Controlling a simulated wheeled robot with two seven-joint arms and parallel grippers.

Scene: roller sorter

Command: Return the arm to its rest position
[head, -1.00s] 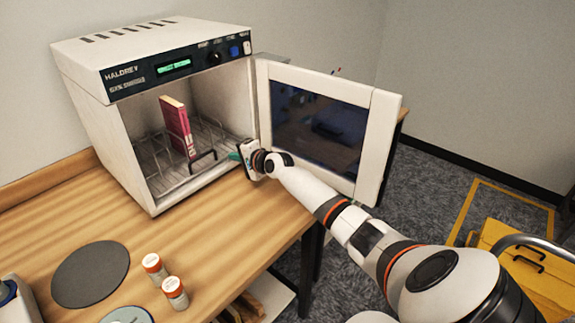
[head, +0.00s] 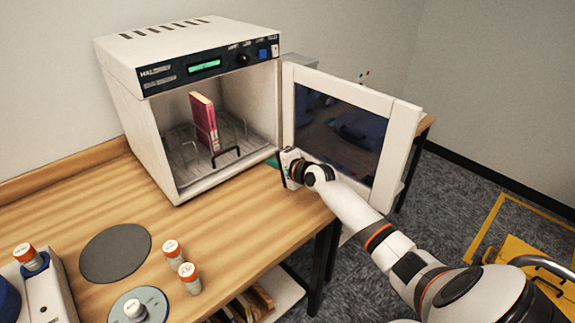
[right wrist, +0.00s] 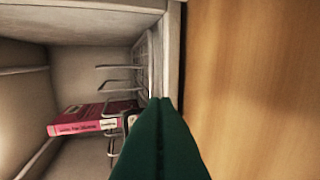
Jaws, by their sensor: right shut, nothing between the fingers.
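My right arm (head: 350,205) reaches in from the lower right in the head view. Its gripper (head: 274,162) is at the front right corner of the open white cabinet (head: 150,130), beside the open door (head: 402,135). In the right wrist view the green fingers (right wrist: 160,103) are together and hold nothing, close to the cabinet's front edge. A pink-red book (head: 203,122) stands in the wire rack inside the cabinet. It also shows in the right wrist view (right wrist: 85,122), apart from the fingers. My left gripper is not in view.
On the wooden table (head: 240,210) are a dark round mat (head: 115,253) and two orange-and-white bottles (head: 189,278). A white device (head: 45,292) holding another bottle stands at the left edge. A yellow case (head: 525,262) is on the floor at right. The table's middle is clear.

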